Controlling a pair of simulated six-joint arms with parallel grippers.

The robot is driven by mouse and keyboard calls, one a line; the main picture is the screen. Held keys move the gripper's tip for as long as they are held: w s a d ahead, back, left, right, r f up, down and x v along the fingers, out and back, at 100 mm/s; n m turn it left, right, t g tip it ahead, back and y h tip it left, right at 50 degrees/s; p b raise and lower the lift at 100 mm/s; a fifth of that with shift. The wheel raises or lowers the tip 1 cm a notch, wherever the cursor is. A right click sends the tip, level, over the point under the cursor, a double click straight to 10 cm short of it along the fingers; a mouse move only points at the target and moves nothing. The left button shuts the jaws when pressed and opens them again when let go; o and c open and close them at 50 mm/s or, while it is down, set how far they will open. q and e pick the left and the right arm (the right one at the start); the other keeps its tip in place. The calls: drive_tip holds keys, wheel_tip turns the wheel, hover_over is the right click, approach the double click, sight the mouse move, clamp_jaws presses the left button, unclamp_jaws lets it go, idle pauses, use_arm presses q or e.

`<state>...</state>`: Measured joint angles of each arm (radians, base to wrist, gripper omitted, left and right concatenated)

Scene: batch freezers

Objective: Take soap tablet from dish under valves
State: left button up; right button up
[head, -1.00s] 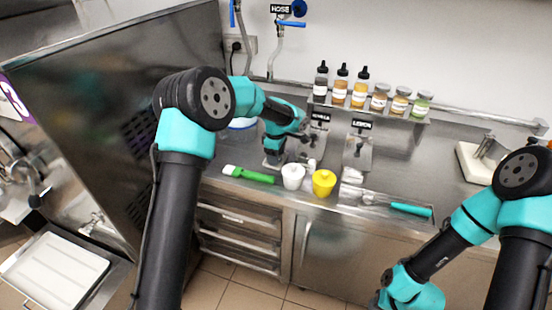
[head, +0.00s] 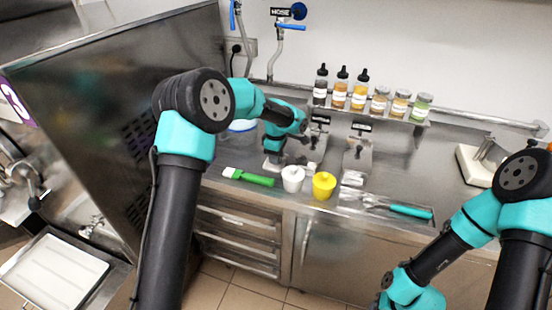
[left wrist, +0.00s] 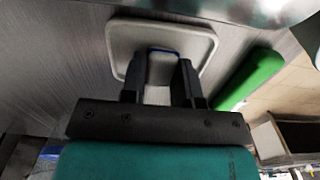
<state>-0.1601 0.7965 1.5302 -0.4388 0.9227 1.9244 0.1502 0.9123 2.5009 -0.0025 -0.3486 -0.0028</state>
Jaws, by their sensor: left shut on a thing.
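A pale grey, square dish with rounded corners (left wrist: 118,42) shows in the left wrist view. In the head view a light patch of it (head: 271,166) shows on the steel counter below the wall valves. The soap tablet (left wrist: 160,68), pale with a blue edge, is between the fingers of my left gripper (left wrist: 160,80). The gripper is shut on it, over the dish. I cannot tell whether the tablet still touches the dish. In the head view my left gripper (head: 272,160) is small and points down. My right gripper is out of the picture at the bottom.
Blue-handled valves (head: 291,27) are on the wall. Bottles (head: 340,88) stand on a shelf. A tray (head: 352,201) holds utensils at right.

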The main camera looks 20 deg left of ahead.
use_arm(q)
wheel_tip(320, 180, up, 10)
drive_tip(key=shift+f, duration=0.25)
idle(0.3)
drive_tip(key=shift+a, duration=0.1)
